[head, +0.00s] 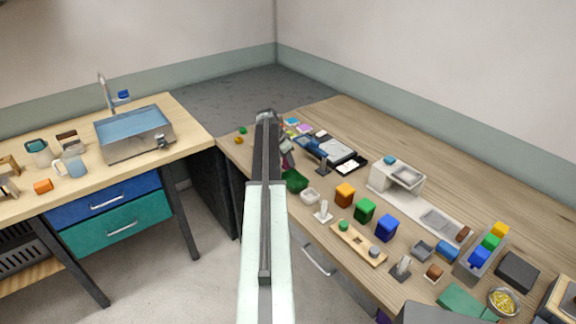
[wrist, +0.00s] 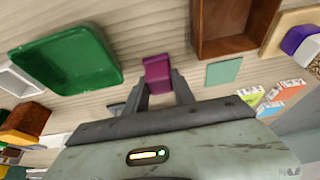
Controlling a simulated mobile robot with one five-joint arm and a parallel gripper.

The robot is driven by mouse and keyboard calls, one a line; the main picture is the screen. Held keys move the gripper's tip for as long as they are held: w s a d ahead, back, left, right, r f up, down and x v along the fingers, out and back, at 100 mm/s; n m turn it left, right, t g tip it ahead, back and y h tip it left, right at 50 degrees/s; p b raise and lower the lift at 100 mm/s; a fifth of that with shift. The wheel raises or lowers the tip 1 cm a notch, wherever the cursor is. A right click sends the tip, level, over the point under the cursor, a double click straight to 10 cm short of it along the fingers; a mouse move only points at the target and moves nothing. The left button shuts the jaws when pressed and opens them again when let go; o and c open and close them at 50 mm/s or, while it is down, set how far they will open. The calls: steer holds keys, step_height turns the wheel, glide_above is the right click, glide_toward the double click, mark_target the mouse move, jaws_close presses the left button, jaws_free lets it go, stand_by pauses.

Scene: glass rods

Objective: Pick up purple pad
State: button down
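The purple pad (wrist: 157,70) is in the upper middle of the wrist view, over the pale wood surface. My gripper (wrist: 159,88) has its two dark fingers spread apart, one on each side of the pad's near end. The gaps between the fingers and the pad are very small, and I cannot tell whether they touch. In the head view my arm reaches to the far end of the right bench, and my gripper (head: 267,116) is small and mostly hidden there. I cannot make out the purple pad surely in that view.
In the wrist view a green tray (wrist: 65,58) lies to the left, a brown wooden box (wrist: 220,45) to the right, and a pale green pad (wrist: 223,72) close by. Colored cards (wrist: 268,108) lie farther right. In the head view, several blocks and trays fill the bench's front side.

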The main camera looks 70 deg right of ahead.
step_height(320, 180, up, 10)
steer(key=p, duration=1)
steer(key=shift+r, duration=0.15)
